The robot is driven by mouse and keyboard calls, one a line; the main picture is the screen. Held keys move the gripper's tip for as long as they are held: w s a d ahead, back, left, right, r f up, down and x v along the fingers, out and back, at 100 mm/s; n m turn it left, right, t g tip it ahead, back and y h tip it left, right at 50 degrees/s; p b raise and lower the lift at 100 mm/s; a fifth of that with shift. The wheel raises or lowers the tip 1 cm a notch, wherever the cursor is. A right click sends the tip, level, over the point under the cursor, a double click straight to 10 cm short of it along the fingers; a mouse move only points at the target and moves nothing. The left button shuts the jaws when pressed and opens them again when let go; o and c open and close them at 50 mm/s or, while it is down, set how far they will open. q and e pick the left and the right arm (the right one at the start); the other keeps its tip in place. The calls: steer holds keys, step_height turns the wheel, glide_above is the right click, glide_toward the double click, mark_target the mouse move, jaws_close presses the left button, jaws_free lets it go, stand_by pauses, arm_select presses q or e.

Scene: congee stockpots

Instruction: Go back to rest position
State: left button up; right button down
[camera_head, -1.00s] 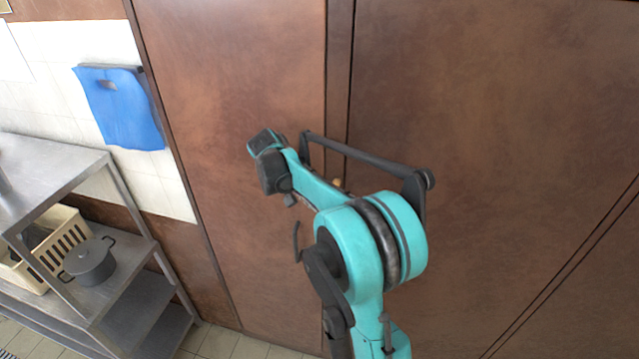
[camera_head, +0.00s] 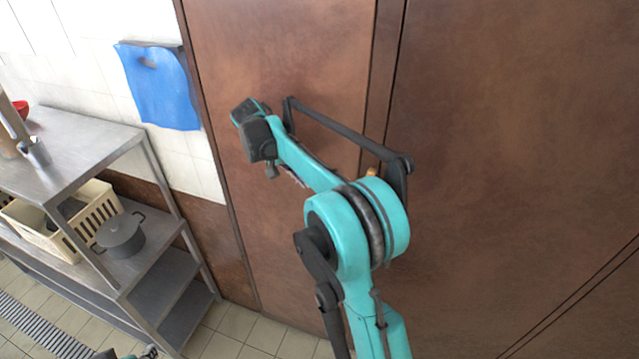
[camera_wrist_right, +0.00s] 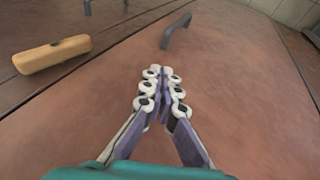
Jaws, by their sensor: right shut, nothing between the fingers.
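My right gripper (camera_wrist_right: 161,75) is shut and empty in the right wrist view. Its pale knuckled fingers meet in front of a reddish-brown panel (camera_wrist_right: 235,75). In the head view my teal right arm rises from the bottom, bends at the elbow and reaches up to the left, in front of the brown panelled wall (camera_head: 290,50). The fingertips cannot be made out there.
A steel shelf unit (camera_head: 85,150) stands at the left, holding a grey lidded pot (camera_head: 121,238) and a cream crate (camera_head: 88,213). In the wrist view a wooden handle (camera_wrist_right: 52,54) and a dark handle (camera_wrist_right: 175,33) stick out.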

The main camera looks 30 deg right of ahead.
steer(key=shift+w+a+r, duration=0.2)
steer(key=shift+a, duration=0.15)
steer(key=shift+w+a, duration=0.1)
steer(key=shift+a, duration=0.05)
